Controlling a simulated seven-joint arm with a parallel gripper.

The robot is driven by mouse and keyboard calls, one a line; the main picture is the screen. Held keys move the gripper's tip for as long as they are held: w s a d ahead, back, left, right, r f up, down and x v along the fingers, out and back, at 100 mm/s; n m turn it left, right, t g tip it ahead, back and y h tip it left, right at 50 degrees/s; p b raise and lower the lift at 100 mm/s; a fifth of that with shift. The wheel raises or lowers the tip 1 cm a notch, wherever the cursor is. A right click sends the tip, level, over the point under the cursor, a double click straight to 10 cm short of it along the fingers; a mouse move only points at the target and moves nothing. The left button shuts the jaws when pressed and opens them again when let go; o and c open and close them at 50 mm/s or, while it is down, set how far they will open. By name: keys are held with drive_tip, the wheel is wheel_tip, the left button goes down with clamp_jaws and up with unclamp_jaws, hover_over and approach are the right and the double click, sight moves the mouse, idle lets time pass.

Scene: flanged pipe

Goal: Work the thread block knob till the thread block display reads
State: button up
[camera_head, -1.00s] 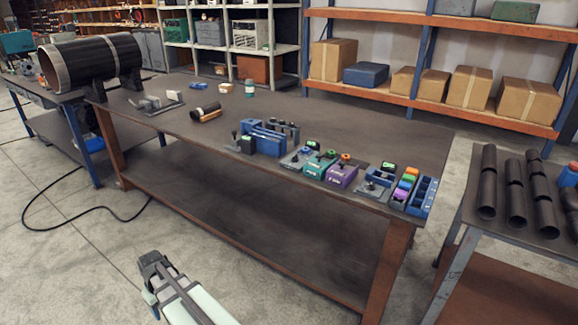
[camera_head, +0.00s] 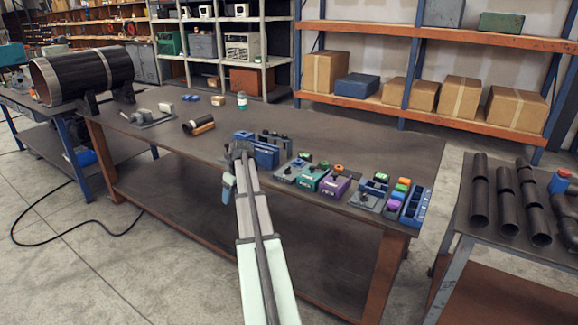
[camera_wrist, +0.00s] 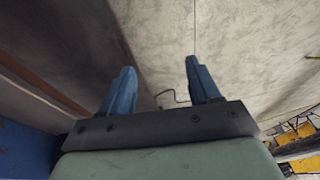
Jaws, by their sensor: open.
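A row of small blocks with knobs and displays sits near the front edge of the table: a grey block (camera_head: 290,171), a teal block (camera_head: 311,178), a purple block (camera_head: 334,186) and a grey-blue block (camera_head: 370,193). Their labels and display readings are too small to read, so I cannot tell which is the thread block. My gripper (camera_wrist: 158,70) shows in the wrist view with its two blue fingers apart and nothing between them. Concrete floor lies behind the fingers. In the head view my arm reaches up to the table's front edge, left of the blocks.
A blue fixture (camera_head: 265,153) stands just right of my arm's far end and is partly hidden by it. Coloured blocks (camera_head: 399,189) and a blue rack (camera_head: 415,207) sit at the right end. A black cylinder (camera_head: 200,123) lies further left.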

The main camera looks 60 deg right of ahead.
drive_tip(key=s+d+r, duration=0.3)
drive_tip(key=d+r, duration=0.1)
drive_tip(key=d, duration=0.3)
drive_tip(key=s+d+r, duration=0.3)
drive_tip(key=d+r, duration=0.1)
drive_tip(key=d, duration=0.2)
drive_tip(key=t+h, duration=0.1)
approach(288, 167)
drive_tip(key=shift+t, duration=0.3)
drive_tip(key=x, duration=0.8)
drive_tip(key=shift+s+f, duration=0.1)
drive_tip(key=shift+f, duration=0.2)
drive_tip(key=c, duration=1)
